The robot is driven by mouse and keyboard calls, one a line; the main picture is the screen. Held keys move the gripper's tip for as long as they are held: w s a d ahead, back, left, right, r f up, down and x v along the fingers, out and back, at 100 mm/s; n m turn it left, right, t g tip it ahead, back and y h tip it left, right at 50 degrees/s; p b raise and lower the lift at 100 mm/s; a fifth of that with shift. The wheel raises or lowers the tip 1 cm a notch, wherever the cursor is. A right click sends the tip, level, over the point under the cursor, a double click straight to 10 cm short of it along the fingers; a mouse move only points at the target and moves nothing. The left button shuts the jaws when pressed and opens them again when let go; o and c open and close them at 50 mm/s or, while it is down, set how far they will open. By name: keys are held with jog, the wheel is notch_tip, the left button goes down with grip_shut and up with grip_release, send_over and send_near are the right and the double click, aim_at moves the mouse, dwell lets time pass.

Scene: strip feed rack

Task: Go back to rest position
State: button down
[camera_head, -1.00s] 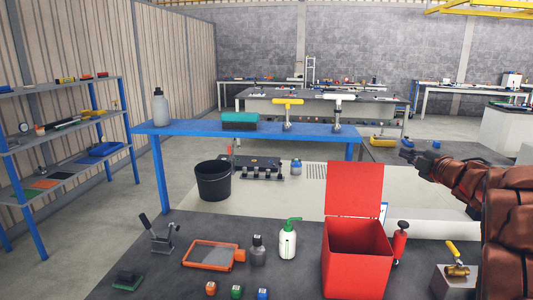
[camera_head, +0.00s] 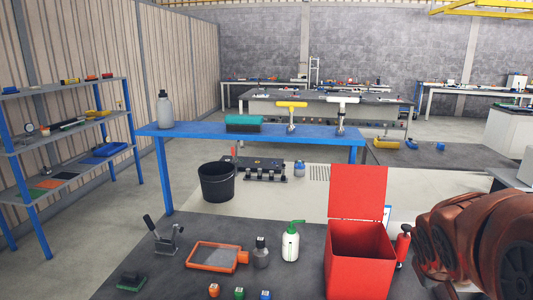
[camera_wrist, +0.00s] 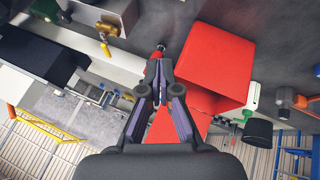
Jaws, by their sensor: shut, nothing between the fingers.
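My gripper (camera_wrist: 158,68) shows in the wrist view with its dark fingers together and nothing between them. It hangs over the dark bench, beside the open red box (camera_wrist: 215,55) in that picture. In the head view my reddish-brown arm fills the lower right corner, and the gripper itself is out of sight there. The red box (camera_head: 360,262) stands with its lid up, left of my arm.
A red extinguisher (camera_head: 402,245) stands between the box and my arm. A green-topped spray bottle (camera_head: 290,245), dark bottle (camera_head: 260,255) and orange-framed tray (camera_head: 213,257) are left of the box. A brass valve (camera_wrist: 108,28) shows near my gripper. A blue table (camera_head: 200,130) stands behind.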

jog(key=s+a+f+g+y, duration=0.2)
jog(key=s+a+f+g, duration=0.1)
jog(key=s+a, duration=0.5)
jog(key=s+a+f+g+y, duration=0.2)
jog(key=s+a+f+g, duration=0.2)
jog(key=s, duration=1.1)
jog(key=a, duration=0.3)
jog(key=shift+s+a+f+m, duration=0.15)
jog(key=shift+a+m, duration=0.25)
jog(key=shift+a, duration=0.1)
